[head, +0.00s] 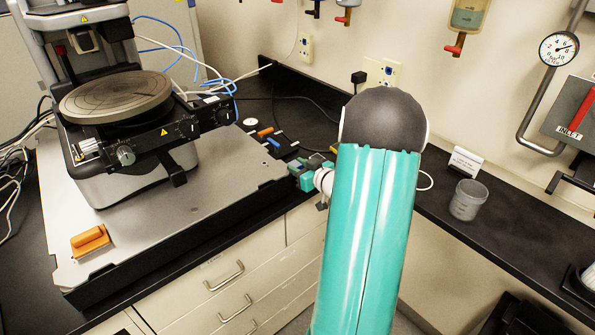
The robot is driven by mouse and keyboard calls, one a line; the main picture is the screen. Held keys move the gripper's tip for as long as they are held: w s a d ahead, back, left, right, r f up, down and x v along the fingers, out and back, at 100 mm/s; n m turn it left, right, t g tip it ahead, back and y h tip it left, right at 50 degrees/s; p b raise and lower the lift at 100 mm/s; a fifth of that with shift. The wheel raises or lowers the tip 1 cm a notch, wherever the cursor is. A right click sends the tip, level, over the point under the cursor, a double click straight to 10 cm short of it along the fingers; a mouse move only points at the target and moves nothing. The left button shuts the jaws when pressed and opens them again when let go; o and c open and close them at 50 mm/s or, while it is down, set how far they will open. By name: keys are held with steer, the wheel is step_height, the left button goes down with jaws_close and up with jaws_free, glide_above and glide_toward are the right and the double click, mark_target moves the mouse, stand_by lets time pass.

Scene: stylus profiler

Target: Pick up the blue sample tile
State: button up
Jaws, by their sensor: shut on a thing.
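My gripper (297,168), small and teal in the head view, is at the right end of the instrument's base plate, by the black counter. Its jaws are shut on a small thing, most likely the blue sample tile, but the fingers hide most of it. I cannot tell whether it touches the surface below. A small blue piece (273,143) lies just beyond the fingertips to the upper left, next to an orange piece (265,132). My teal arm hides the counter behind it.
The stylus profiler with its round stage (117,97) stands at left on a grey base plate (185,212). An orange block (90,241) lies at the plate's front left. A clear cup (468,200) and a white card (466,161) stand on the right counter. Cables run behind the profiler.

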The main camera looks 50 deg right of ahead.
steer(key=s+a+r, duration=0.8)
steer(key=s+r, duration=0.3)
steer(key=shift+a, duration=0.25)
steer(key=shift+s, duration=0.1)
steer(key=shift+o, duration=1.3)
jaws_close()
